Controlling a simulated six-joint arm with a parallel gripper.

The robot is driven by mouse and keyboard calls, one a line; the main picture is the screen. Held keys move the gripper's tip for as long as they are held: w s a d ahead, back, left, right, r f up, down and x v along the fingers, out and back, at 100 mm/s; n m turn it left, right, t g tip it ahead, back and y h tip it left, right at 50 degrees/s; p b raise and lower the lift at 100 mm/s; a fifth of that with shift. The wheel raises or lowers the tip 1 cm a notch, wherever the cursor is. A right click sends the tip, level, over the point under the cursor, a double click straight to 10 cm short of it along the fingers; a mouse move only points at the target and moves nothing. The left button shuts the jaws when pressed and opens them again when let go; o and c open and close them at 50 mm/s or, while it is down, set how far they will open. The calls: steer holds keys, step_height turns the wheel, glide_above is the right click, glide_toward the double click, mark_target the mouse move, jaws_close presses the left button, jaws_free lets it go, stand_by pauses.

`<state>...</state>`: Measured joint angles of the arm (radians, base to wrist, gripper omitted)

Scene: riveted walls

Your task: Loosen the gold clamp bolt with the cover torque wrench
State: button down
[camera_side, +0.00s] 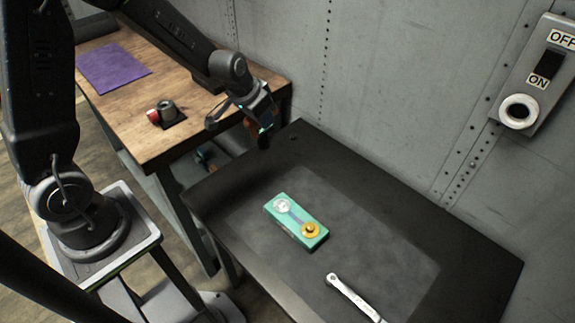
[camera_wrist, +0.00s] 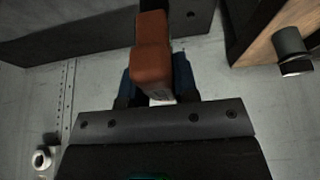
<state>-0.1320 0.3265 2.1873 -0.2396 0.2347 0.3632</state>
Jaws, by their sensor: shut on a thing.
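A green block (camera_side: 283,228) lies on the dark table, with a gold bolt (camera_side: 311,230) at its near right end and a silver round fitting (camera_side: 282,205) at its far left end. A silver wrench (camera_side: 350,296) lies flat on the table's front part, apart from the block, its lower end cut off by the picture edge. My gripper (camera_side: 262,128) is above the gap between the two tables, away from the block and bolt. In the wrist view my gripper (camera_wrist: 157,85) is shut on an orange-brown thing (camera_wrist: 152,60); I cannot tell what tool it belongs to.
The dark table (camera_side: 460,272) has free room around the block. A wooden table (camera_side: 222,112) at the back left bears a purple sheet (camera_side: 112,68) and a grey cylinder (camera_side: 168,108) beside a red piece. A switch box (camera_side: 541,82) marked OFF and ON hangs on the riveted wall.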

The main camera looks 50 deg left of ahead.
steer(key=s+d+r+m+g+h, duration=0.1)
steer(key=s+d+r+m+h, duration=0.1)
steer(key=d+m, duration=0.5)
steer(key=s+d+r+m+g+h, duration=0.2)
steer(key=d+m, duration=0.5)
steer(key=d, duration=0.8)
steer(key=shift+s+r+m, duration=0.35)
steer(key=shift+s+m, duration=0.05)
steer(key=shift+s, duration=0.05)
step_height(320, 180, down, 12)
steer(key=shift+f, duration=0.2)
stand_by(0.8)
steer(key=shift+f, duration=0.35)
steer(key=shift+f, duration=0.2)
steer(key=shift+r, duration=0.65)
